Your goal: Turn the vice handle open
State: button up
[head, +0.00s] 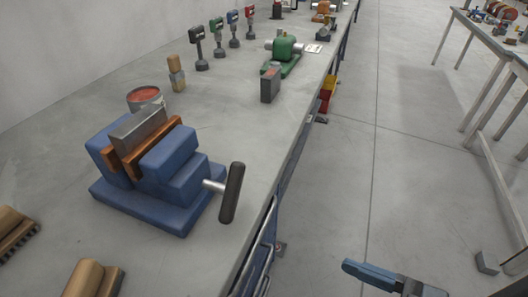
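A blue vice (162,205) stands on the near part of the grey bench. A grey metal block (138,129) sits between its brown jaw plates. The vice handle (232,193) is a dark bar on a short silver screw. It stands nearly upright at the vice's right side, close to the bench edge. My gripper (370,273) shows in part at the bottom right, with a blue finger part and a dark body. It is to the right of the handle, over the floor, and apart from it. Its opening is not clear from this angle.
The bench (215,130) runs away to the back. A red-filled tin (146,98) stands behind the vice, brushes (20,232) lie in front. A grey box (270,84) and green machine (285,52) stand farther back. Clear floor (345,190) lies right of the bench.

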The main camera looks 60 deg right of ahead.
aim_at(230, 191)
jog(key=k+l+z, duration=0.2)
jog(key=l, duration=0.15)
jog(key=k+l+z, duration=0.1)
jog(key=l+z, duration=0.15)
jog(key=k+l+z, duration=0.2)
jog(key=l, duration=0.3)
jog(key=i, duration=0.1)
